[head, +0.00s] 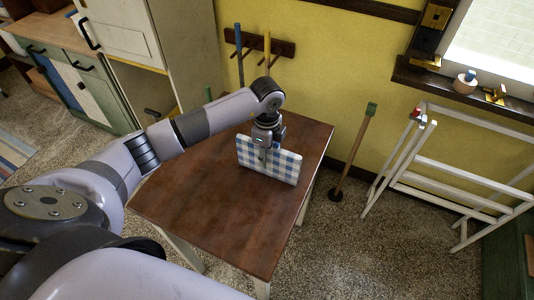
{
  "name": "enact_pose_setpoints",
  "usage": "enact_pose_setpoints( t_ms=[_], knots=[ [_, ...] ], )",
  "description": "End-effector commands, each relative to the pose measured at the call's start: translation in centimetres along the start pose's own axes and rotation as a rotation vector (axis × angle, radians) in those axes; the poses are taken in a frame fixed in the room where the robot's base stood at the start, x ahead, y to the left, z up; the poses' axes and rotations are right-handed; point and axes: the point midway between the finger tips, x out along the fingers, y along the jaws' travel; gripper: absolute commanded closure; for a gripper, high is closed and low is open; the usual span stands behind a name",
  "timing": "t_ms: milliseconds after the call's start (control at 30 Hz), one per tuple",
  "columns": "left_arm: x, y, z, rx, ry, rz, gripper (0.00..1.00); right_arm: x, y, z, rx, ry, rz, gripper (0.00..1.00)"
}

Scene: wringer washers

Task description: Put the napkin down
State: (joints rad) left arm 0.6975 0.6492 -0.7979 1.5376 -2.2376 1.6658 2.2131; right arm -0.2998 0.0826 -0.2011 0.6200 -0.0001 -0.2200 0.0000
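The napkin (281,165) is a blue-and-white checked cloth. It looks like a stiff rectangle standing on its long edge, over the far part of the brown wooden table (205,205). I cannot tell whether its lower edge touches the tabletop. My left gripper (264,152) points down at the napkin's upper left part, with its fingers at the cloth. It appears shut on the napkin, and part of the fingers is hard to make out. My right gripper is not in view.
The table's near and left parts are bare. A white drying rack (450,172) stands on the right, with a plunger-like stick (354,155) between it and the table. A tall cream cabinet (180,45) stands behind on the left. Tools hang from a wall rack (284,46).

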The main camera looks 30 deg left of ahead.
Motion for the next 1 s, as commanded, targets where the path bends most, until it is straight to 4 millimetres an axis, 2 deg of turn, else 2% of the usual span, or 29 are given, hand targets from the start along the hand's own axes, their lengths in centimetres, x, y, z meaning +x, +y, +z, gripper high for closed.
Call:
enact_pose_setpoints(
  t_ms=[200,267,367,700,833,1000],
  knots=[
    [-0.5,0.0,0.0,0.000,0.000,-0.001,0.65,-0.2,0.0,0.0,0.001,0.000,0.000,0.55],
    [-0.9,-0.1,0.1,0.000,0.000,-0.003,0.65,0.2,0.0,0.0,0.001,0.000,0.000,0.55],
    [-2.5,-0.2,0.1,0.000,0.000,-0.006,0.65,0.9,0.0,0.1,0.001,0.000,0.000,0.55],
    [-9.6,-0.1,0.0,0.000,0.000,-0.005,0.65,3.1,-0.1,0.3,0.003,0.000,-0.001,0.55],
    [-11.3,-0.1,0.0,0.000,0.001,-0.003,0.65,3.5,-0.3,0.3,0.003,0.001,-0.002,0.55],
    [-12.2,0.0,0.0,0.000,-0.001,0.000,0.65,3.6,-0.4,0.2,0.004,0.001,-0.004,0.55]
  ],
)
